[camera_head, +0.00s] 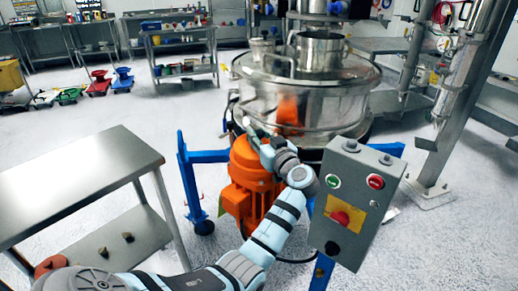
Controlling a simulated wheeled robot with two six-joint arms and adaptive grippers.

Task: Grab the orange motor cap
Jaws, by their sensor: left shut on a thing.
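The orange motor (238,200) stands upright below the steel sifter drum, with its rounded orange motor cap (243,153) on top. My left arm reaches up from the bottom left, across the front of the motor. My left gripper (256,132) is at the upper right of the cap and is shut on it. The gripper and wrist hide part of the cap's right side, and the fingertips are small in the picture. My right gripper is not in view.
The sifter drum (305,95) is close behind the gripper, on a blue frame (190,172). A grey control box (352,200) stands close to the right of my wrist. A steel table (75,180) is at the left. Open floor lies behind it.

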